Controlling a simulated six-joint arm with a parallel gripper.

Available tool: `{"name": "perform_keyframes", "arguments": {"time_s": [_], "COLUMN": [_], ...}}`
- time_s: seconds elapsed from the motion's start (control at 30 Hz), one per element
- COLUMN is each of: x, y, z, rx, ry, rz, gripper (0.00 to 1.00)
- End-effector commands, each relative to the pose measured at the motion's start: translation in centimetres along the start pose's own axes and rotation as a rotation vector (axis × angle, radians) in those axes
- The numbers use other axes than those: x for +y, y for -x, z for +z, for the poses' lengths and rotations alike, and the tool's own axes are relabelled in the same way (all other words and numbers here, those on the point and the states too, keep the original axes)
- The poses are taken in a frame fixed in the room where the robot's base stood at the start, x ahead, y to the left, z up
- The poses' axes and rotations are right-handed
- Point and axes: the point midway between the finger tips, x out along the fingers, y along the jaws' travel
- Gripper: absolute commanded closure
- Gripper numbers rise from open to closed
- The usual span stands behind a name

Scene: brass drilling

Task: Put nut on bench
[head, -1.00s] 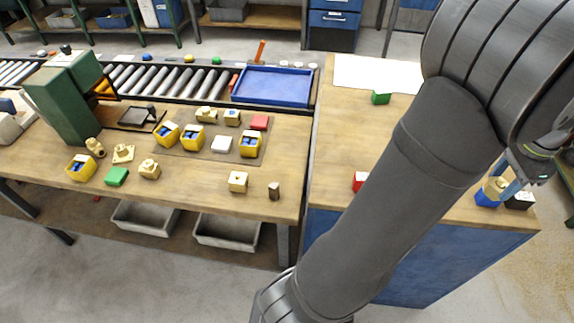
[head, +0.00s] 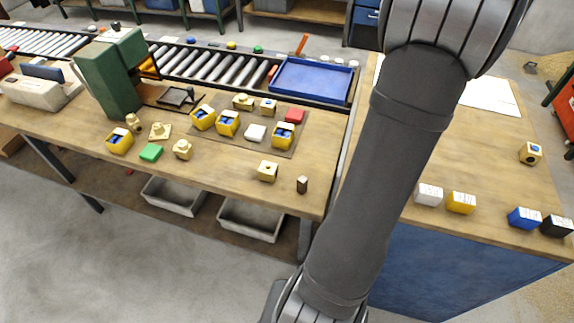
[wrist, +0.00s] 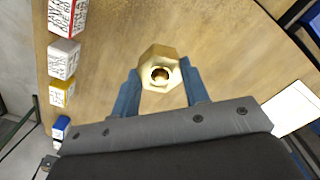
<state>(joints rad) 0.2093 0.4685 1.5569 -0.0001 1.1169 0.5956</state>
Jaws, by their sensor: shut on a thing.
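A brass hexagonal nut (wrist: 160,69) with a round hole sits between the two blue fingers of my gripper (wrist: 159,78) in the wrist view. The gripper is shut on it. Wooden surface shows beneath the nut; how high it is held I cannot tell. My gripper is out of sight in the head view, where my arm rises in front of the right worktop. The wooden bench (head: 225,178) on the left carries a green machine (head: 110,75), yellow bins (head: 228,123) and several brass parts, one (head: 268,171) near its front edge.
The right worktop (head: 480,150) has white (head: 429,194), yellow (head: 461,202), blue (head: 524,218) and black (head: 557,226) blocks along its front. A small yellowish block (head: 530,152) stands at its right. A white sheet (head: 490,96) lies farther back. A blue tray (head: 312,81) lies behind the left bench.

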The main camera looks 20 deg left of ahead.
Motion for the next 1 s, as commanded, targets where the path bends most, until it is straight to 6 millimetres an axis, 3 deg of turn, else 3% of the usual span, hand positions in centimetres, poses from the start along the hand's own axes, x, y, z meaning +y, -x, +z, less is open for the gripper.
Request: {"name": "perform_keyframes", "arguments": {"time_s": [0.03, 0.2, 0.5, 0.8, 1.0], "x": [-1.9, -6.9, -14.3, -19.5, -21.4], "y": [-0.2, -0.8, -1.9, -2.9, -3.6], "z": [1.3, 5.5, 14.4, 24.8, 31.6], "rx": [0.0, 0.001, 0.001, 0.001, 0.001], "ry": [0.041, 0.159, 0.366, 0.574, 0.7], "rz": [0.0, -0.001, 0.0, 0.0, -0.001], "gripper": [0.94, 0.94, 0.94, 0.94, 0.94]}}
